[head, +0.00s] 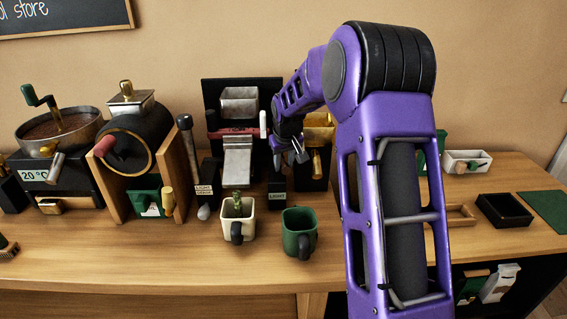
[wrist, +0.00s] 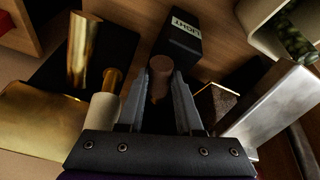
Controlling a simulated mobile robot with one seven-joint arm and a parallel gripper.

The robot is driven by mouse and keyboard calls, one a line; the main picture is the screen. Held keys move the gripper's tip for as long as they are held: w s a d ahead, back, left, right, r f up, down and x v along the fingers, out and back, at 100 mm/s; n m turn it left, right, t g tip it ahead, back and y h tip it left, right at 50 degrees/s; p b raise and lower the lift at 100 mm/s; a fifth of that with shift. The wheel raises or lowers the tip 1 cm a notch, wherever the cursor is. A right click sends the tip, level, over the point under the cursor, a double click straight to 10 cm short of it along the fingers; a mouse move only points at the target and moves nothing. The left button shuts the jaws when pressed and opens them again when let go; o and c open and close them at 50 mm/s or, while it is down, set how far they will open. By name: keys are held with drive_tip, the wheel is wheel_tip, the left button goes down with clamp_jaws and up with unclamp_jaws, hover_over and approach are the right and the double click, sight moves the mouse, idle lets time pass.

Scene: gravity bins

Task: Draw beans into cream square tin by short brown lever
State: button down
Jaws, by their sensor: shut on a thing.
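The cream square tin (head: 229,226) stands on the counter below a steel chute (head: 238,160). Greenish beans (wrist: 293,38) show in the tin (wrist: 258,14) at the upper right of the wrist view. My gripper (head: 291,150) is to the right of the chute, at the bin front. In the wrist view my gripper (wrist: 157,88) is shut on the short brown lever (wrist: 160,65), whose rounded end sits between the fingertips. The lever is hidden behind my gripper in the head view.
A green mug (head: 297,220) stands right of the tin. A brass chute (wrist: 38,120) and a pale-handled lever (wrist: 103,112) are close to my gripper. A black block labelled LIGHT (wrist: 180,34) lies just beyond the fingertips. Grinders crowd the left; trays stand at right.

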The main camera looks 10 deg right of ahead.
drive_tip(key=c, duration=0.8)
unclamp_jaws()
drive_tip(key=shift+c, duration=0.2)
drive_tip(key=v, duration=1.7)
drive_tip(key=shift+r+p, duration=0.25)
drive_tip(key=shift+p, duration=0.05)
drive_tip(key=shift+s, duration=0.1)
